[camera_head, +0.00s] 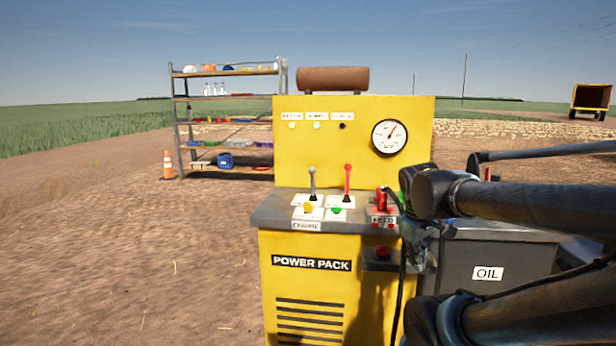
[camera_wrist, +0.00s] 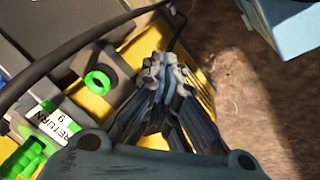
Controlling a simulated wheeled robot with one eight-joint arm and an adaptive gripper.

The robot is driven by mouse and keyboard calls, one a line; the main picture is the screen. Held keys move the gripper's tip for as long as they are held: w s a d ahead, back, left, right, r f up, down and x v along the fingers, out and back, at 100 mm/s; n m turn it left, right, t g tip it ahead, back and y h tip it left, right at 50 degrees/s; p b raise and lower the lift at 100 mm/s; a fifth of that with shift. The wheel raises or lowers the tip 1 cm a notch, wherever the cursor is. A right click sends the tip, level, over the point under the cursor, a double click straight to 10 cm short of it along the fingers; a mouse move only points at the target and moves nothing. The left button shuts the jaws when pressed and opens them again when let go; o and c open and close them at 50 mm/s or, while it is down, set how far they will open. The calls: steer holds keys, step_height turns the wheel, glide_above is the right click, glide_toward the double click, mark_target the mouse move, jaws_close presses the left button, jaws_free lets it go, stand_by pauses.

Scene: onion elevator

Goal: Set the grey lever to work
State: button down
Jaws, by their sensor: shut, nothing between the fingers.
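The grey lever (camera_head: 312,184) stands about upright on the console ledge of the yellow power pack (camera_head: 290,251), left of a taller red lever (camera_head: 347,183). A white plate with a yellow button (camera_head: 308,208) lies at its foot; the plate's text is too small to read. My gripper (camera_head: 416,266) hangs at the right edge of the power pack, well to the right of the grey lever and apart from it. In the wrist view my gripper (camera_wrist: 165,68) has its fingertips together and empty, above yellow metal. The grey lever is not in the wrist view.
An oil tank (camera_head: 490,258) stands right. Open dirt lies left.

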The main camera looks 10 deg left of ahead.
steer(key=w+a+r+n+t+h, duration=0.2)
steer(key=w+a+r+n+t, duration=0.1)
steer(key=w+a+r+n, duration=0.95)
steer(key=w+a+r+n+t, duration=0.1)
steer(key=w+a+r+n, duration=0.15)
steer(key=a+n, duration=0.4)
steer(key=w+a+r+n+t+y, duration=0.1)
steer(key=a+r+n+t, duration=0.15)
steer(key=a, duration=0.75)
steer(key=w+a+r+n+t, duration=0.1)
steer(key=a+r+n, duration=0.2)
steer(key=a+n, duration=0.35)
steer(key=shift+m+g, duration=0.25)
steer(key=shift+m, duration=0.45)
steer(key=x, duration=0.3)
steer(key=a+x, duration=0.1)
steer(key=x, duration=0.6)
steer(key=shift+w+a, duration=0.15)
steer(key=shift+w, duration=0.15)
steer(key=shift+w+d+r, duration=0.1)
steer(key=shift+w+r, duration=0.05)
steer(key=shift+w, duration=0.45)
steer(key=shift+w+d+r, duration=0.1)
steer(key=shift+w, duration=0.5)
steer(key=shift+w+d+r, duration=0.15)
steer(key=shift+w, duration=0.45)
steer(key=shift+a+y, duration=0.15)
steer(key=shift+y, duration=0.15)
